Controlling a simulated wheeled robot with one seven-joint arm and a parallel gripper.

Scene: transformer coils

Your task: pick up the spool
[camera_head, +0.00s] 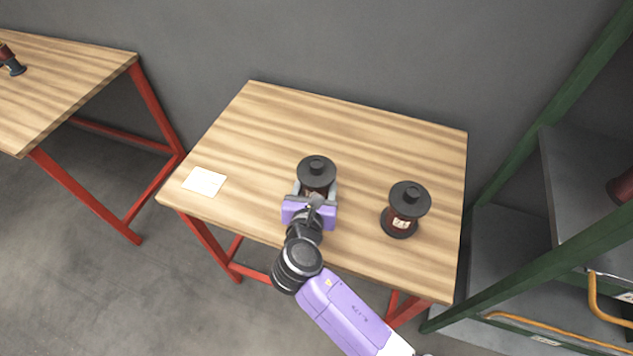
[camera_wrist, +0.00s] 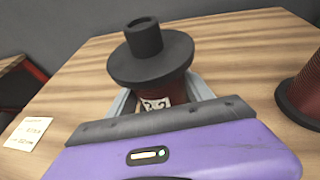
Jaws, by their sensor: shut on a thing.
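A spool with a black flanged top and dark red winding (camera_head: 317,170) stands upright near the middle of the wooden table (camera_head: 340,120). In the wrist view the same spool (camera_wrist: 150,60) is straight ahead, with a white label low on its winding. My gripper (camera_head: 316,190) is shut on this spool, with a grey finger on each side of the winding below the top flange. The gripper's fingers (camera_wrist: 160,100) also show in the wrist view. The spool's lower flange is hidden by my gripper, so I cannot tell whether it touches the table.
A second, similar spool (camera_head: 406,209) stands upright to the right on the same table. A white card (camera_head: 204,181) lies at the table's left front. Another wooden table (camera_head: 60,75) is at the left, with a spool on it. A green-framed shelf (camera_head: 560,200) stands at the right.

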